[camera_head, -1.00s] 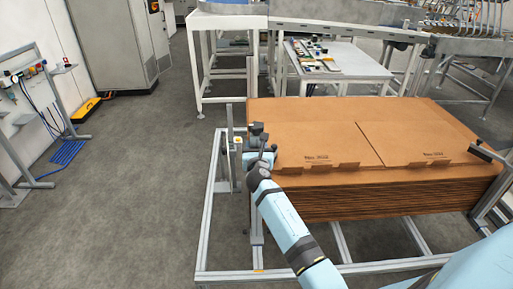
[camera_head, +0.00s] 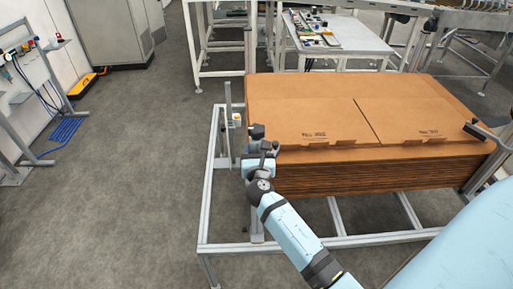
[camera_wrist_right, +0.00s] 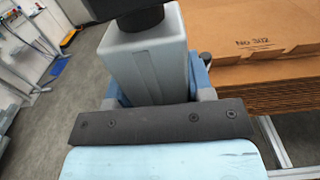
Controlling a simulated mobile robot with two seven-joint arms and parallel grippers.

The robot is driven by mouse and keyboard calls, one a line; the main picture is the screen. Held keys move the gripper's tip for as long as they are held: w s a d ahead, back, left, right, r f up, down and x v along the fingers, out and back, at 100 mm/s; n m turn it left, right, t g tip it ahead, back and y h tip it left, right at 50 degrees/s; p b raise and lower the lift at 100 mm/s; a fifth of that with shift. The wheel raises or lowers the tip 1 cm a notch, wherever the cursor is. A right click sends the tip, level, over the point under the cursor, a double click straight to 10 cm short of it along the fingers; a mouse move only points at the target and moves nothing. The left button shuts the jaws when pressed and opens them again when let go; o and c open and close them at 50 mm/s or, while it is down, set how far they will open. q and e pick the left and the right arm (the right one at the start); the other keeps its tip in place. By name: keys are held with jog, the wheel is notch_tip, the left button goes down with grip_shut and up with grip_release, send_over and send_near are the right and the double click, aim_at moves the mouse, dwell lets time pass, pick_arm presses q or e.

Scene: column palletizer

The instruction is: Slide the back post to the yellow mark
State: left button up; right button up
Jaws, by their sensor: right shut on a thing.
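My right gripper (camera_head: 258,164) is at the front left corner of the cardboard stack (camera_head: 385,172), its arm coming from below. It is shut on a grey square post, which I take to be the back post (camera_wrist_right: 150,70). In the right wrist view the post stands between the blue fingers, with a black cap (camera_wrist_right: 137,18) on top; the cap also shows in the head view (camera_head: 257,131). The post's lower part is mostly hidden by the gripper and arm. I cannot make out the yellow mark with certainty. My left gripper is not in view.
A black-ended arm (camera_head: 477,130) overhangs the stack's right side.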

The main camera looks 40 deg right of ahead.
jog(key=o, duration=1.1)
jog(key=shift+s+a+f, duration=0.1)
jog(key=shift+f, duration=0.15)
jog(key=shift+o, duration=0.9)
jog(key=shift+s+r, duration=0.1)
jog(key=shift+r, duration=0.1)
jog(key=b+v, duration=0.2)
jog(key=v, duration=1.2)
